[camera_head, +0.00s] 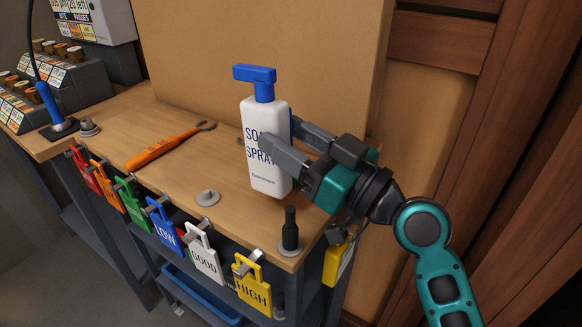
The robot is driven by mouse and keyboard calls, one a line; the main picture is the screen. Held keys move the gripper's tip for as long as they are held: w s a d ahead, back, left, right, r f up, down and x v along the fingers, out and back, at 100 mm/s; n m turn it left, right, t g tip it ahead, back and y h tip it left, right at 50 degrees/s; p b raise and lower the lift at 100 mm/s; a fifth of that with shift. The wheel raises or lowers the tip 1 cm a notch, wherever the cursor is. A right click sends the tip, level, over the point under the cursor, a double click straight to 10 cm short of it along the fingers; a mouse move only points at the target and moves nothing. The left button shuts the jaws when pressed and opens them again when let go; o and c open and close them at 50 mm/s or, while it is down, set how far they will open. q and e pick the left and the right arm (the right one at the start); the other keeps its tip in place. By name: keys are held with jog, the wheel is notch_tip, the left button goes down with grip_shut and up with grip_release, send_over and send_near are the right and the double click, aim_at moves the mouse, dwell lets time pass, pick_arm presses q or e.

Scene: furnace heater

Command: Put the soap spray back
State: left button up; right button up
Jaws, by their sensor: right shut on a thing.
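The soap spray (266,172) is a white bottle with a blue spray head and blue lettering. It stands upright in the middle of the head view, over the right part of the wooden workbench (224,176). My right gripper (276,145) comes in from the right and is shut on the bottle's body, with one finger across its front. The other finger is mostly hidden behind the bottle. I cannot tell whether the bottle's base touches the bench top. My left gripper is not in view.
An orange tool (165,150) lies on the bench, left of the bottle. A black peg (290,230) stands near the front right corner. Coloured tags (165,232) hang along the front edge. A tan panel (320,70) rises behind. Bench space left of the bottle is fairly clear.

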notch_tip(320, 180, down, 4)
jog(key=shift+r+b, duration=0.15)
jog(key=shift+b, duration=0.4)
jog(key=o, duration=0.3)
jog(key=shift+o, duration=0.2)
jog(key=shift+s+d, duration=0.15)
jog(key=b+v, duration=0.4)
jog(key=v, duration=0.7)
jog(key=shift+s+d, duration=0.2)
jog(key=shift+s, duration=0.05)
